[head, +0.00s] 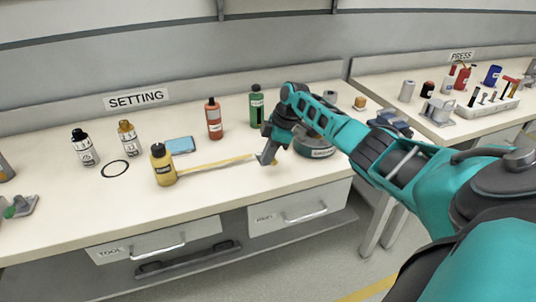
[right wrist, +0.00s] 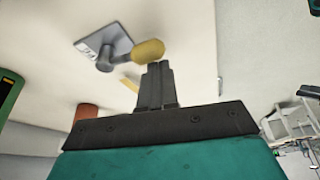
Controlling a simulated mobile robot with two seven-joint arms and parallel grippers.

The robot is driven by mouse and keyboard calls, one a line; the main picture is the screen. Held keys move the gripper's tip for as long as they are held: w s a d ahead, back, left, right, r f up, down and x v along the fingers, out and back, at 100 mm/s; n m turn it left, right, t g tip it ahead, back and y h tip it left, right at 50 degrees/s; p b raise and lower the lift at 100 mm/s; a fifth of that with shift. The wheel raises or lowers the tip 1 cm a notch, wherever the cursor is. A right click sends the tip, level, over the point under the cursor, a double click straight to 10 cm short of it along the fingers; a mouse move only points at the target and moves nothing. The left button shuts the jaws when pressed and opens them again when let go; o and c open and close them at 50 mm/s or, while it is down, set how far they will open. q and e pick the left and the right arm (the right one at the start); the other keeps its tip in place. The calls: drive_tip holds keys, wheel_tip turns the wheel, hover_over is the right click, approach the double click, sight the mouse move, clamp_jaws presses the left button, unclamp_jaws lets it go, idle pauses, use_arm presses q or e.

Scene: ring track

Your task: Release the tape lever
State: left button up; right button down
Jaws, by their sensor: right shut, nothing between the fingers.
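The lever has a yellow knob (right wrist: 148,51) on a grey arm and a square grey base plate (right wrist: 88,40), seen in the right wrist view. In the head view only a bit of yellow shows beside the fingertips, and the rest is hidden. My right gripper (head: 264,159) is shut and empty, fingers pointing down at the bench. Its fingertips (right wrist: 155,68) show just beside the knob; I cannot tell whether they touch it. My left gripper is out of view.
A round dark-teal labelled object (head: 315,148) sits right of the gripper. An orange bottle (head: 214,118) and a green bottle (head: 257,106) stand behind. A blue pad (head: 180,145) and black ring (head: 115,169) lie left. The bench front is clear.

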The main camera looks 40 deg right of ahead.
drive_tip(key=shift+a+r+p, duration=0.25)
drive_tip(key=shift+a+p, duration=0.05)
drive_tip(key=shift+p, duration=0.2)
drive_tip(key=a, duration=0.1)
drive_tip(key=a+p, duration=0.1)
drive_tip(key=w+a+r+p, duration=0.1)
drive_tip(key=w+v, duration=0.1)
drive_tip(key=v, duration=0.8)
drive_tip(key=shift+d, duration=0.3)
drive_tip(key=shift+s+r, duration=0.1)
drive_tip(key=shift+r, duration=0.05)
